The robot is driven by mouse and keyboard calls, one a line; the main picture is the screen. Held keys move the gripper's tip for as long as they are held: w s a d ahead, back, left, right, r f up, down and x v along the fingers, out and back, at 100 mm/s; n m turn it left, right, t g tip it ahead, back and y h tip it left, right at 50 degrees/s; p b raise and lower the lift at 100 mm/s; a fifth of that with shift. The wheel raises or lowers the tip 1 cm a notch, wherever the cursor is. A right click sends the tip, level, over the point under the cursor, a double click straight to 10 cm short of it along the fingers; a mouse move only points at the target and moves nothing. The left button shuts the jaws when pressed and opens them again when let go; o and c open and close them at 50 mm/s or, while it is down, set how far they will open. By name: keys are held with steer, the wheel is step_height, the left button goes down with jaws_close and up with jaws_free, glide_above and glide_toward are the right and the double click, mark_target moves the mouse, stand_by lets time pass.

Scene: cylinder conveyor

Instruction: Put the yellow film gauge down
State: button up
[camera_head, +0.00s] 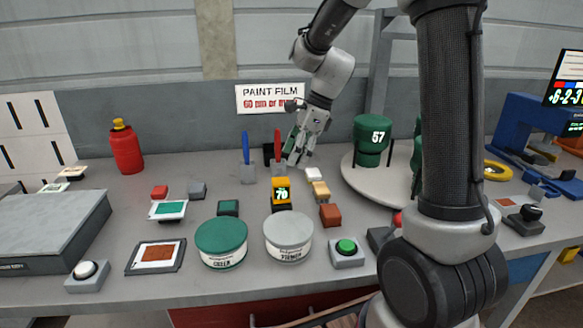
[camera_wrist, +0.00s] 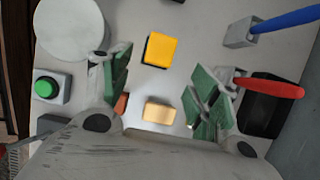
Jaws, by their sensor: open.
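The yellow film gauge (camera_head: 281,193), with a lit green number on its dark face, stands upright on the grey table near the middle. In the wrist view its yellow top (camera_wrist: 161,50) shows beyond the fingertips, apart from them. My gripper (camera_head: 298,152) is behind and a little to the right of the gauge, above the table. In the wrist view my gripper (camera_wrist: 160,85) has its green-padded fingers spread wide, with nothing held between them.
A tan block (camera_head: 320,191) and a brown-red block (camera_head: 330,215) stand right of the gauge. Green (camera_head: 221,242) and grey (camera_head: 288,238) paint tins are in front. Blue (camera_head: 246,158) and red (camera_head: 278,152) upright handles stand behind. A round platform (camera_head: 352,178) with green cylinders is at right.

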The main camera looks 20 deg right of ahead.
steer(key=s+d+r+n+t+h, duration=0.1)
steer(key=s+d+r+n, duration=0.2)
steer(key=s+n, duration=0.3)
steer(key=s+d+r+n+t+h, duration=0.1)
steer(key=s+d+r+n+h, duration=0.1)
steer(key=s+n, duration=0.5)
steer(key=s+d+r+n+t+h, duration=0.1)
steer(key=s+d+r+n, duration=0.2)
steer(key=s, duration=0.9)
steer(key=d+n, duration=0.2)
steer(key=n, duration=0.2)
steer(key=shift+d+r, duration=0.3)
steer(key=shift+r, duration=0.1)
